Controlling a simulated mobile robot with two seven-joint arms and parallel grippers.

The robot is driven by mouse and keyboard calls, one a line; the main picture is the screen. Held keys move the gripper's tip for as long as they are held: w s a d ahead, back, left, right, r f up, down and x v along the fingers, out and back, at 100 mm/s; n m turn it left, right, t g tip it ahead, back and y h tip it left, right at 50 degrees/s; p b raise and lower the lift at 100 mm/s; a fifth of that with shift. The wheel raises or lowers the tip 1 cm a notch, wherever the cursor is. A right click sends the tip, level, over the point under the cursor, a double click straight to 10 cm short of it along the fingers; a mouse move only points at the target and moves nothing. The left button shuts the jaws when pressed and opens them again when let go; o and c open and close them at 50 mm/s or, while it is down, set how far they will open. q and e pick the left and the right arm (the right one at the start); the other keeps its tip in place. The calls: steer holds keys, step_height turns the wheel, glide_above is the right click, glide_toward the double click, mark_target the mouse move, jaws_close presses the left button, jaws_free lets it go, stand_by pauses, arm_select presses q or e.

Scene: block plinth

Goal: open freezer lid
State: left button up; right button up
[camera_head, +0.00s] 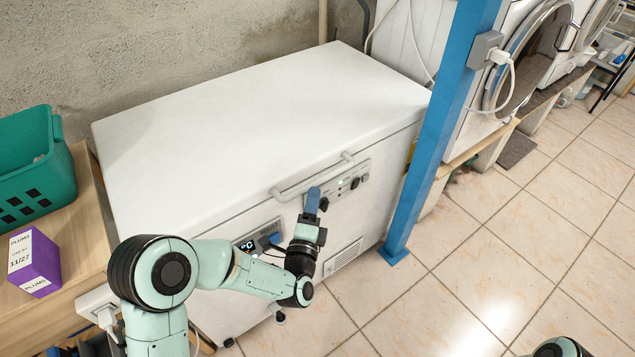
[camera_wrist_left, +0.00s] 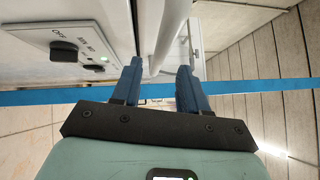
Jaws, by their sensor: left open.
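The white chest freezer stands against the wall, and its lid (camera_head: 240,125) lies flat and closed. A light grey bar handle (camera_head: 318,176) runs along the lid's front edge. My left gripper (camera_head: 313,194) is at the freezer front, just at the handle's middle, with its blue fingers pointing up toward it. In the left wrist view the handle (camera_wrist_left: 170,35) runs between the two spread fingers of the left gripper (camera_wrist_left: 160,78). Whether a finger touches it I cannot tell. My right gripper is not in view.
A blue post (camera_head: 425,150) stands close at the freezer's right front corner. A control panel (camera_head: 342,190) with knobs sits below the handle. At left, a wooden table holds a green basket (camera_head: 35,165) and a purple plums box (camera_head: 33,262). Tiled floor at right is open.

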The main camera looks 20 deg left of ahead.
mark_target(317, 180)
arm_select(q)
steer(key=w, duration=0.6)
steer(key=shift+a+r+b, duration=0.3)
steer(key=shift+a+r, duration=0.05)
steer(key=shift+r, duration=0.05)
jaws_close()
